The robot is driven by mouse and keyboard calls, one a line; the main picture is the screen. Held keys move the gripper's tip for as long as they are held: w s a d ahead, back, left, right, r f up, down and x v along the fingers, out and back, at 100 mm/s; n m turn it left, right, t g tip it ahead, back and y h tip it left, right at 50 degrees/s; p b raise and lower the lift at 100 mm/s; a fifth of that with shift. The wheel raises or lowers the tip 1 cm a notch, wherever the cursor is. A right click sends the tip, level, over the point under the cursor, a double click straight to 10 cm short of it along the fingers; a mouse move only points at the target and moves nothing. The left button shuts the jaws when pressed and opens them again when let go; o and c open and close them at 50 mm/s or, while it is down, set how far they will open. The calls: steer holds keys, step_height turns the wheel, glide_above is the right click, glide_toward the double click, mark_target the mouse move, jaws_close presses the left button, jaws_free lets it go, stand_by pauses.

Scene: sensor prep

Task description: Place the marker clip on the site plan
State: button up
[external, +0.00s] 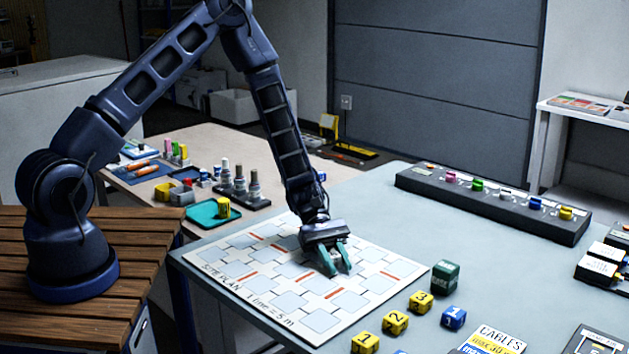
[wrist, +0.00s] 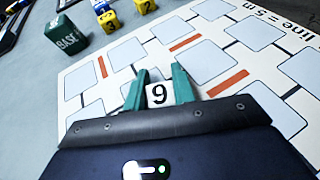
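The site plan (external: 222,290) is a large white sheet with pale blue squares and short orange and dark lines, flat on the grey table. It also fills much of the wrist view (wrist: 115,92). My gripper (external: 338,268) is low over the middle of the plan, its teal fingers pointing down.
A green BASE cube (external: 445,275), several yellow number cubes (external: 396,321) and a blue cube (external: 454,317) stand by the plan's right side. A long dark rack (external: 490,205) with colored pieces lies at the back. A side table (external: 255,223) holds a teal tray (external: 200,216).

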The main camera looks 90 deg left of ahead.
steer(key=o, duration=0.4)
steer(key=shift+a+r, duration=0.1)
steer(key=shift+r, duration=0.1)
steer(key=v, duration=1.1)
steer(key=shift+s+a+r, duration=0.1)
steer(key=shift+s+a, duration=0.05)
steer(key=shift+a, duration=0.2)
steer(key=s+d+r+m+g+y, duration=0.2)
steer(key=s+d+r+m, duration=0.15)
steer(key=d+r, duration=0.35)
steer(key=s+d+r+m+g+y, duration=0.1)
steer(key=s+d+r+m+y, duration=0.1)
steer(key=d+r+m, duration=0.45)
steer(key=s+d+r+m+g+y, duration=0.2)
steer(key=s+d+r+y, duration=0.1)
steer(key=r, duration=0.7)
steer(key=shift+s+d+r+m+t+y, duration=1.05)
steer(key=shift+s+r+m, duration=0.9)
steer(key=shift+s, duration=1.3)
steer(key=shift+s+d+r+m+t+y, duration=0.4)
steer(key=shift+s+d+r+m+y, duration=0.35)
steer(key=shift+s+d+r+m, duration=1.4)
steer(key=shift+s+d+r+m+t+y, duration=0.8)
steer(key=shift+s+r, duration=1.5)
steer(key=shift+s, duration=2.05)
